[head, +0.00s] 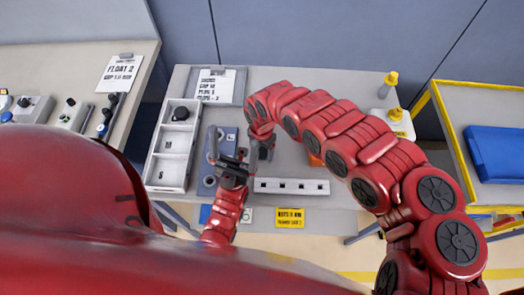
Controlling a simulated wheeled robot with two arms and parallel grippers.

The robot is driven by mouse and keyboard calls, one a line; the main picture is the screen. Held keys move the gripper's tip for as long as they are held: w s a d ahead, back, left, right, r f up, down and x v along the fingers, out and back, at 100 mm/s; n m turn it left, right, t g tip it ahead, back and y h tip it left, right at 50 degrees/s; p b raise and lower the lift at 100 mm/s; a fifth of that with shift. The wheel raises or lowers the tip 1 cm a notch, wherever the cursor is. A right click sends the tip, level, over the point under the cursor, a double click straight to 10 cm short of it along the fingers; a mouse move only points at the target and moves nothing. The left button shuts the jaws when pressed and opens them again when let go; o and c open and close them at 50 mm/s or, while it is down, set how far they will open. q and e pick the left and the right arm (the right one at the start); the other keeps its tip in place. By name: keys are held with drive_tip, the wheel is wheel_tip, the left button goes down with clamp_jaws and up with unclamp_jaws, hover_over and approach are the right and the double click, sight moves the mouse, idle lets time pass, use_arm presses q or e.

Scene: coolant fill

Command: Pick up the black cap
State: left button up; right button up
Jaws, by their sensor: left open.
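A black cap (180,113) sits in the far compartment of a white divided tray (150,170) at the left of the central table. The nearer compartments carry letter labels and look empty. My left gripper (222,145) is open, to the right of the tray and apart from the cap, over a blue-grey plate (209,182). My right gripper (264,153) points down just right of it, at the end of the red arm arching in from the right. Its fingers are dark and partly hidden, so I cannot tell their opening.
A white strip with holes (290,187) and a partly hidden orange item (315,159) are on the table. A clipboard (216,86) lies at the back. Yellow-topped items (391,79) stand back right. Side tables hold a blue case (500,152) and small parts (72,113).

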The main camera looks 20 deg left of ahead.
drive_tip(key=c, duration=0.9)
drive_tip(key=shift+o, duration=0.2)
